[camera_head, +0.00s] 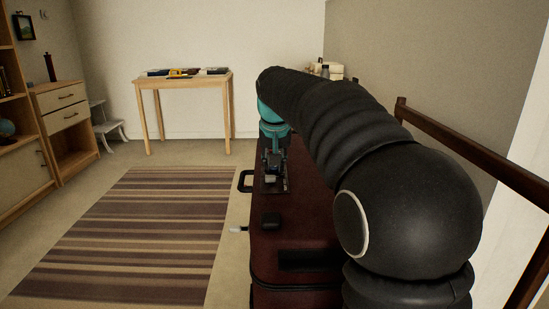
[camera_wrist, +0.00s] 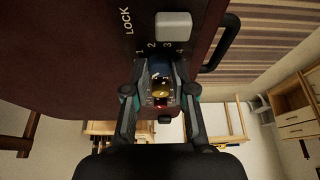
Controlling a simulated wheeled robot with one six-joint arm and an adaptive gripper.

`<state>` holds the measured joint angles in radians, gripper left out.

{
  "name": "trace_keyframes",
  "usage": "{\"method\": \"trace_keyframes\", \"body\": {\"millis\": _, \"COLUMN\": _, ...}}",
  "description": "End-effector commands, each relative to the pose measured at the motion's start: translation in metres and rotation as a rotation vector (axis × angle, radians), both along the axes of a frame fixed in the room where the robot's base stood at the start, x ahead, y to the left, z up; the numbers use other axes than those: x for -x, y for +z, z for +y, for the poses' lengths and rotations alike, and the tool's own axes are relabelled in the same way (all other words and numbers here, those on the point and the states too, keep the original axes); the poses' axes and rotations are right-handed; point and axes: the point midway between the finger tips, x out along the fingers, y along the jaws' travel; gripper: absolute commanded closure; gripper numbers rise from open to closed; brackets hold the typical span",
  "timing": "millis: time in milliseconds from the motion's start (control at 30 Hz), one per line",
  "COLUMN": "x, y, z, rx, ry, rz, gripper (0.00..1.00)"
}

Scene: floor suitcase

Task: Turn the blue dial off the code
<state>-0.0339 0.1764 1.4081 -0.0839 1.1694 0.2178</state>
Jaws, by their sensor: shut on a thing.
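The dark red suitcase (camera_head: 298,200) stands in front of me, with a black lock panel on its top. In the wrist view the panel carries the word LOCK (camera_wrist: 126,21), the digits 1 to 4 and a light grey square piece (camera_wrist: 173,25). The blue dial (camera_wrist: 159,68) sits below the digits, between the two fingers of my gripper (camera_wrist: 161,75). My gripper is shut on the blue dial. A yellow part (camera_wrist: 161,92) and a small red spot show just beyond it. The fingers hide the dial's sides, and its exact setting cannot be read.
A black handle (camera_wrist: 222,42) sticks out beside the panel; it also shows in the head view (camera_head: 244,181). A striped rug (camera_head: 130,230) lies left of the suitcase. A wooden table (camera_head: 183,84) stands behind. A dark wooden rail (camera_head: 475,150) runs along the right.

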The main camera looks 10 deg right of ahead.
Motion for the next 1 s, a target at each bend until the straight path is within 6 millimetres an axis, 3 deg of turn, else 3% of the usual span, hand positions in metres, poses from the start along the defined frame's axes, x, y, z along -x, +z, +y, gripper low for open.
{"method": "trace_keyframes", "body": {"millis": 333, "x": -0.0004, "y": 0.0, "z": 0.0016, "rx": -0.001, "ry": -0.155, "rz": 0.002, "gripper": 1.0}}
{"method": "trace_keyframes", "body": {"millis": 900, "x": -0.0002, "y": -0.0012, "z": 0.0022, "rx": -0.001, "ry": -0.187, "rz": 0.003, "gripper": 1.0}}
{"method": "trace_keyframes", "body": {"millis": 933, "x": -0.0002, "y": -0.0012, "z": 0.0022, "rx": -0.001, "ry": -0.187, "rz": 0.003, "gripper": 0.73}}
{"method": "trace_keyframes", "body": {"millis": 967, "x": -0.0002, "y": -0.0012, "z": 0.0022, "rx": -0.001, "ry": -0.187, "rz": 0.003, "gripper": 0.65}}
{"method": "trace_keyframes", "body": {"millis": 1000, "x": -0.0002, "y": -0.0012, "z": 0.0022, "rx": -0.001, "ry": -0.186, "rz": 0.004, "gripper": 0.65}}
